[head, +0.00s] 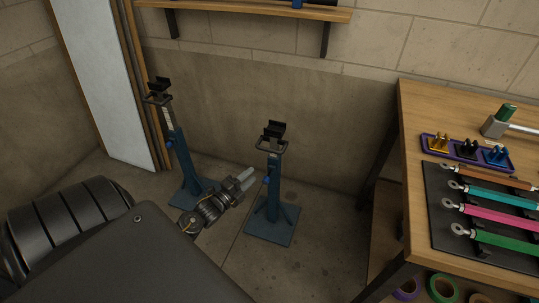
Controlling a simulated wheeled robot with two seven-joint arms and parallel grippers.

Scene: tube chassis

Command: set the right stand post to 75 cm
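The right stand (273,199) is a blue post on a square blue foot on the floor, with a black cradle (273,131) and a grey loop handle on top. Its post looks lower than the left stand's. A small blue knob (266,180) sits on the left side of its post. The left stand (181,150) is taller, with a pale scale strip on its raised post. My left gripper (248,174) points at the right stand's knob from the left, close beside it. I cannot tell whether it touches, or whether its fingers are open. My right gripper is out of view.
A wooden workbench (420,110) on the right carries a dark mat (450,235) with several coloured rods, and a purple tray (431,152). Tape rolls (441,288) lie underneath. A wall shelf (250,11) hangs above. Floor between the stands and bench is clear.

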